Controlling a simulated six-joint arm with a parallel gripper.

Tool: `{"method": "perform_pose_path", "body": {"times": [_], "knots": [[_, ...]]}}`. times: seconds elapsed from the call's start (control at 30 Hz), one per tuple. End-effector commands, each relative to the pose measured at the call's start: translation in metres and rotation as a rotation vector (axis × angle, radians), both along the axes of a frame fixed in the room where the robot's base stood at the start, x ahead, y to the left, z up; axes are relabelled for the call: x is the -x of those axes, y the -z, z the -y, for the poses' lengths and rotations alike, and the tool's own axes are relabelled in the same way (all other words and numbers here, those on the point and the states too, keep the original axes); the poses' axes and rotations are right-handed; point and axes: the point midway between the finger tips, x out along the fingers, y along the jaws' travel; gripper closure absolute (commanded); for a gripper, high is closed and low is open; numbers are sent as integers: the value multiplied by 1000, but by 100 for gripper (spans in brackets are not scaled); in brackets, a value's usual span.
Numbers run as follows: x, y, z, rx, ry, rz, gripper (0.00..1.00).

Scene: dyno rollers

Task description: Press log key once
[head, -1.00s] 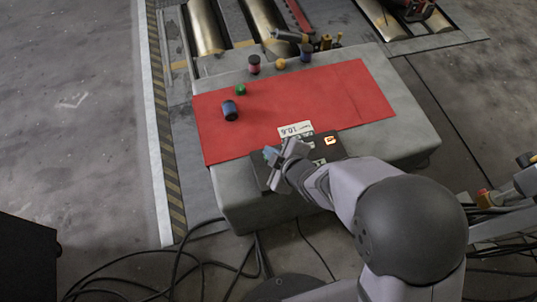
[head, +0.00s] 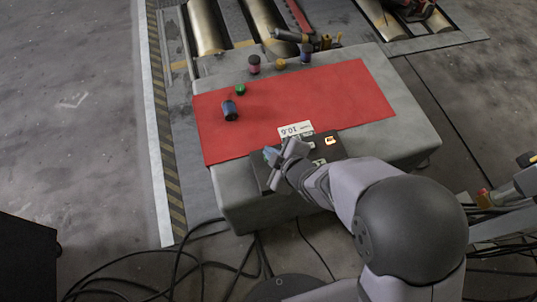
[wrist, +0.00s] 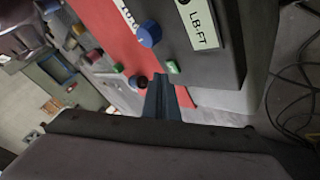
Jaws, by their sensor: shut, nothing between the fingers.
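The dark console (head: 336,152) lies at the front edge of the red mat, with a white readout card (head: 296,129) behind it and a lit orange key (head: 330,141) on its top. In the wrist view the console (wrist: 228,62) carries an LB-FT label (wrist: 199,22), a blue knob-like part (wrist: 150,33) and a small green key-like part (wrist: 173,67). No log marking is readable. My gripper (head: 271,154) is shut and empty over the console's left part, hiding some of it. In the wrist view its fingertips (wrist: 164,85) are near the green part; contact cannot be told.
The red mat (head: 290,100) covers a grey block (head: 400,125). A blue spool (head: 230,110), a green piece (head: 240,89), a pink spool (head: 254,64) and an orange piece (head: 280,63) stand towards the back. Metal rollers (head: 206,27) lie beyond; cables (head: 190,255) run on the floor.

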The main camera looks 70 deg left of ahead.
Motion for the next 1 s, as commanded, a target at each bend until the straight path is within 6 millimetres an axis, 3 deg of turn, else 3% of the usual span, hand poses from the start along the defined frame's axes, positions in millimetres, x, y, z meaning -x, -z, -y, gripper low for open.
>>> {"method": "perform_pose_path", "body": {"times": [1.0], "knots": [[0, 9, 0, 0, 0, 0, 100]]}}
